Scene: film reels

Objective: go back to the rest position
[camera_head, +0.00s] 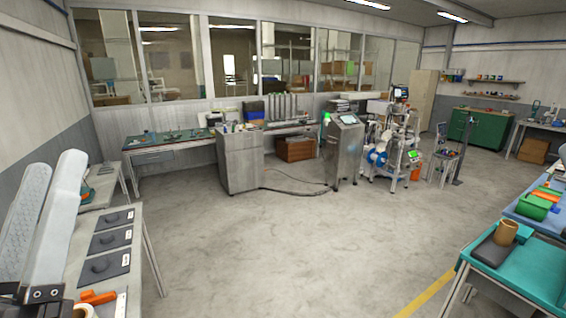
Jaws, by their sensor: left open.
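My left gripper (55,168) shows large at the lower left edge. Its two pale, long fingers point up and stand apart, with a gap between them, so it is open. I see nothing held between them. The black base of the fingers is at the bottom left, and the rest of the arm is cut off by the frame. My right gripper is not in view. The left table (137,262) stands beside and behind the left gripper. Three dark square mats (122,217) with dark round shapes and white labels lie on it.
An orange object (97,297) lies at the left table's near end. A teal table (530,265) at the right bears a dark pad (492,251) and a brown cylinder (507,232). A grey cabinet (241,163) and a console (344,150) stand farther back. The middle floor is clear.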

